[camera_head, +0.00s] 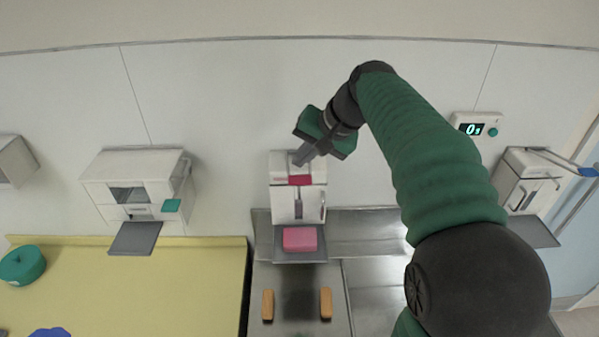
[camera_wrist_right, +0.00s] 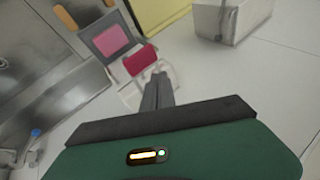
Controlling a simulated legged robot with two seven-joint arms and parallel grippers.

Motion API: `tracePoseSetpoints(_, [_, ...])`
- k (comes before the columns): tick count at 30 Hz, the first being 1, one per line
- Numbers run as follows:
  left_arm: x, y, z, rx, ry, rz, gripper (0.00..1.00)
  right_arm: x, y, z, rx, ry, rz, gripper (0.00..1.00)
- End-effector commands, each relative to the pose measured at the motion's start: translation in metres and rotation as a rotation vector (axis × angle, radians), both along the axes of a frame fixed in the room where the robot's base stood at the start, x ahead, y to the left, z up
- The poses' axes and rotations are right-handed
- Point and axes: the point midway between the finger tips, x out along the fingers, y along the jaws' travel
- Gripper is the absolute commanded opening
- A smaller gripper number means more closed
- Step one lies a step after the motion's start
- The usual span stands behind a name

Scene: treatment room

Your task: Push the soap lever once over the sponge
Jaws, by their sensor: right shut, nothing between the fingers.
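The white soap dispenser (camera_head: 312,203) is on the wall at the middle of the head view, with a red lever (camera_head: 300,180) on its front. The lever also shows in the right wrist view (camera_wrist_right: 138,62). The pink sponge (camera_head: 300,239) lies on the grey tray (camera_head: 300,257) below the dispenser and shows in the wrist view (camera_wrist_right: 113,40). My right gripper (camera_head: 299,160) is shut and empty, its fingertips over the dispenser top, close to the lever. In the wrist view the fingertips (camera_wrist_right: 158,76) appear beside the lever's edge; I cannot tell if they touch. My left gripper is out of view.
Another white dispenser (camera_head: 125,170) with a green lever hangs at left, and a further one (camera_head: 525,180) at right. Two orange blocks (camera_head: 268,304) (camera_head: 326,303) are on the steel counter. A yellow counter (camera_head: 130,290) bears a green round object (camera_head: 22,265).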

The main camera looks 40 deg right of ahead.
Motion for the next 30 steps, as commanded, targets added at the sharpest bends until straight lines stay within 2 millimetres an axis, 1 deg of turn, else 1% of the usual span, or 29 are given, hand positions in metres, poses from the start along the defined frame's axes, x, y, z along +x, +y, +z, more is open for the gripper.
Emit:
tracePoseSetpoints(15, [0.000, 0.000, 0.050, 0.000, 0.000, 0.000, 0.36, 0.009, -0.007, 0.049, 0.000, -0.001, 0.001, 0.00])
tracePoseSetpoints(17, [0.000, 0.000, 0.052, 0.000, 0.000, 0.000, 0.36, 0.009, -0.007, 0.051, 0.000, -0.001, 0.001, 0.00])
tracePoseSetpoints(30, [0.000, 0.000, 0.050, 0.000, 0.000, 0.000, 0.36, 0.009, -0.008, 0.048, -0.001, -0.001, 0.000, 0.00])
